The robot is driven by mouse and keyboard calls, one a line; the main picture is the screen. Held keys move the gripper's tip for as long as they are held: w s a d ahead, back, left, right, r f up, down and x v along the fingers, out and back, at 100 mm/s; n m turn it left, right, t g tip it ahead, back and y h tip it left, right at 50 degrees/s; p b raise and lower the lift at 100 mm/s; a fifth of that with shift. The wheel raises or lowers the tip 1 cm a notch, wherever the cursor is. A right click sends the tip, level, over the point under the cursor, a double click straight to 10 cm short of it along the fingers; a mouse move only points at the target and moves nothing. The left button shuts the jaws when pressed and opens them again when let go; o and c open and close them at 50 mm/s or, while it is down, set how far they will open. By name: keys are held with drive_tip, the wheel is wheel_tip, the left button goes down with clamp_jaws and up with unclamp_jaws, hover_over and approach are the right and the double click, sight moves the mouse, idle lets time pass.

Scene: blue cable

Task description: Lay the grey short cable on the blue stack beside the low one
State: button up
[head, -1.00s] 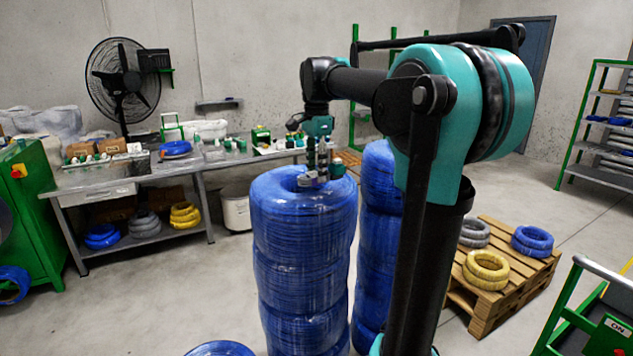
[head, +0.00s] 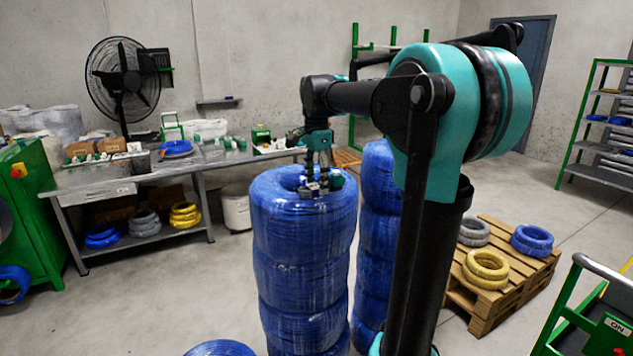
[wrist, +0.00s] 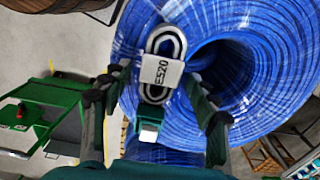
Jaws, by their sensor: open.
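A small grey looped cable (wrist: 150,43) with a white label reading E520 shows in the wrist view, against the top of a blue coil. In the head view it is only a small pale patch under my gripper. The tall blue stack (head: 303,265) of wrapped coils stands in front of me, its top ring (wrist: 235,25) filling much of the wrist view. My gripper (head: 316,182) points down at that top. Its fingers (wrist: 158,86) are apart, either side of the label. Whether they touch the cable is hard to tell. A low blue coil (head: 220,348) is partly visible at the bottom edge.
Another tall blue stack (head: 378,195) stands close behind on the right, partly hidden by my arm. A pallet (head: 510,275) with yellow, grey and blue coils is at the right. A workbench (head: 115,188) stands at the left. Bare floor lies between bench and stack.

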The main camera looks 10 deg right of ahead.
sight(317, 185)
drive_tip(key=shift+r, duration=0.1)
wheel_tip(317, 185, up, 12)
idle(0.5)
drive_tip(key=shift+s, duration=0.1)
